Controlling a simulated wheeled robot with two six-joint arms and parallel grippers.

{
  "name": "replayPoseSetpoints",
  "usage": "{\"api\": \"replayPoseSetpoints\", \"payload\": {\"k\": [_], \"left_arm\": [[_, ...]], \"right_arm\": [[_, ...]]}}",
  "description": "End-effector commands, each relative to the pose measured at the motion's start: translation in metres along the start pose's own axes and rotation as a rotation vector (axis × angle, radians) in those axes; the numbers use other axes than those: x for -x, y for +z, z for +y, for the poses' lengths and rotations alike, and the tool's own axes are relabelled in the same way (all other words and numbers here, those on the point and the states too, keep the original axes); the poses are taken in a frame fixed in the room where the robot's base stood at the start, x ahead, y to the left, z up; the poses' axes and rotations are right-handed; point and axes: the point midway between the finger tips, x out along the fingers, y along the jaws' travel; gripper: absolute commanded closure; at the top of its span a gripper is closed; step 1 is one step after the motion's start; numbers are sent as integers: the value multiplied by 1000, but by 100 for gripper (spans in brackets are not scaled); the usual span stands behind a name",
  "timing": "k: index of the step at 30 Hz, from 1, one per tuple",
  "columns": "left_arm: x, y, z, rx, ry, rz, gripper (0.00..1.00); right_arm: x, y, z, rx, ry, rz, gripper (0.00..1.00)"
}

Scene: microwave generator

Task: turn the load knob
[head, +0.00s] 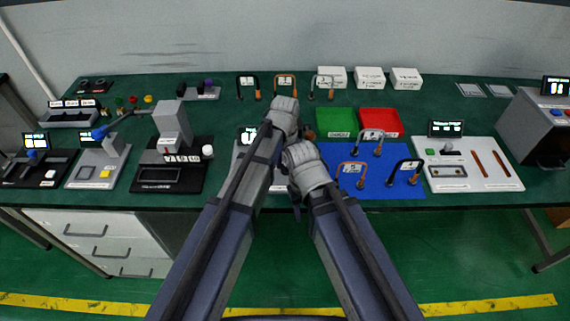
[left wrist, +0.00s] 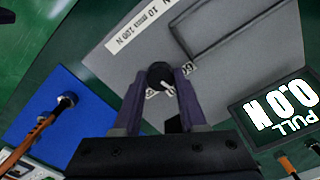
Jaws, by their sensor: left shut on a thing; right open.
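The load knob (left wrist: 160,73) is small, round and black, on a grey plate (left wrist: 225,60) in the left wrist view. My left gripper (left wrist: 163,82) is shut on it, with one purple finger on each side. In the head view my left gripper (head: 285,108) is over the middle of the bench and hides the knob. A dark display (left wrist: 285,108) beside the plate reads 0.0 N PULL; part of it shows in the head view (head: 248,135). My right gripper (head: 297,190) is open, lower and close beside the left arm; its fingers are mostly hidden.
A blue mat (head: 350,188) with several shackle-like parts lies to the right, with a green tray (head: 336,122) and a red tray (head: 380,122) behind it. A black-based device (head: 175,175) stands on the left. My two arms are very close together.

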Motion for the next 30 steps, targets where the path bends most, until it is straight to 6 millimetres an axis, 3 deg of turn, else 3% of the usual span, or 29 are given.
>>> {"api": "replayPoseSetpoints", "payload": {"k": [18, 30], "left_arm": [[0, 0, 2, 558, 0, 0, 100], [0, -1, 2, 775, 0, 0, 100]], "right_arm": [[0, 0, 0, 0, 0, 0, 50], [0, 0, 0, 0, 0, 0, 50]]}}
